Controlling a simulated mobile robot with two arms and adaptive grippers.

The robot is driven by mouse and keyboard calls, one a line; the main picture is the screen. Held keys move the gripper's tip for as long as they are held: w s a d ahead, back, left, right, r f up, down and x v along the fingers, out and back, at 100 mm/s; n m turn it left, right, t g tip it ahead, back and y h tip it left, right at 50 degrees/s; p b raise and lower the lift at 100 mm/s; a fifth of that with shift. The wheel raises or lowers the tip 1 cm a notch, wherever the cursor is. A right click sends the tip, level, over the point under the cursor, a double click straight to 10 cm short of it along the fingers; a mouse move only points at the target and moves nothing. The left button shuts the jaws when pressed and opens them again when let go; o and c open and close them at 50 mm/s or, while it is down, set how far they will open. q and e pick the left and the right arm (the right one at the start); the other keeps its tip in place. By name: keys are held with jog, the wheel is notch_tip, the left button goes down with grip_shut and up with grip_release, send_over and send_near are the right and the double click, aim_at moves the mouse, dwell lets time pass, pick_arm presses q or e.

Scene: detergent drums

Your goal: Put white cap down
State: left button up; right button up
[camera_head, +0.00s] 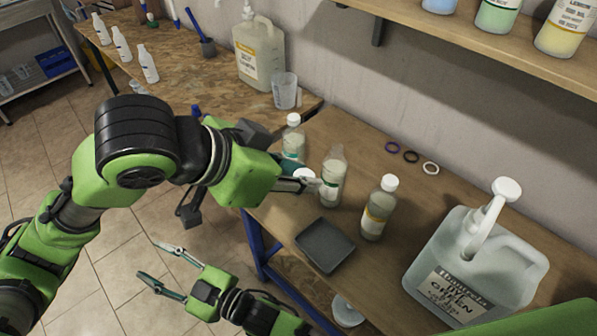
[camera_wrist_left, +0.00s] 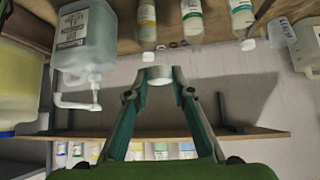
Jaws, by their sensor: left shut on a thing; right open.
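My left gripper (camera_head: 303,182) is shut on the white cap (camera_head: 304,173) and holds it in the air beside the clear bottle (camera_head: 332,180), whose neck is uncapped. In the left wrist view, the white cap (camera_wrist_left: 160,77) sits between the fingertips. The uncapped bottle (camera_wrist_left: 192,20) shows there between two capped ones. In the head view, one capped bottle (camera_head: 293,145) stands farther back and another (camera_head: 377,212) nearer. A dark grey square tray (camera_head: 325,246) lies near the table edge, apart from the cap. My right gripper (camera_head: 149,259) is open and empty, low over the floor.
A large "Dye Green" pump jug (camera_head: 475,268) stands on the wooden table at right. Purple, black and white rings (camera_head: 411,156) lie near the wall. A wall shelf (camera_head: 470,50) overhangs the table. A beige jug (camera_head: 260,55) and measuring cup (camera_head: 285,91) stand farther back.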

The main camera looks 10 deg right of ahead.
jog(key=w+d+f+m+h, duration=0.1)
jog(key=d+f+m+h, duration=0.25)
jog(key=d+f, duration=0.65)
jog(key=w+d+f+m+h, duration=0.15)
jog(key=d+f+h, duration=0.3)
jog(key=f, duration=0.85)
jog(key=s+d+f+m+g+h, duration=0.2)
jog(key=s+d+f, duration=0.2)
jog(key=d+f, duration=0.4)
jog(key=s+d+f+m+g+h, duration=0.1)
jog(key=s+d+f+h, duration=0.1)
jog(key=s+d+f, duration=0.4)
jog(key=s+d+f+m+g+h, duration=0.2)
jog(key=s+d+f, duration=0.4)
jog(key=s+d, duration=0.4)
jog(key=s+d+f+m+g+h, duration=0.1)
jog(key=s+d+f+m+g, duration=0.1)
jog(key=s+d+f, duration=0.4)
jog(key=s+d+g, duration=0.1)
jog(key=s+d, duration=0.3)
jog(key=s, duration=0.4)
jog(key=shift+f+m+g+h, duration=0.15)
jog(key=shift+m+g+h, duration=0.15)
jog(key=shift+g+h, duration=0.1)
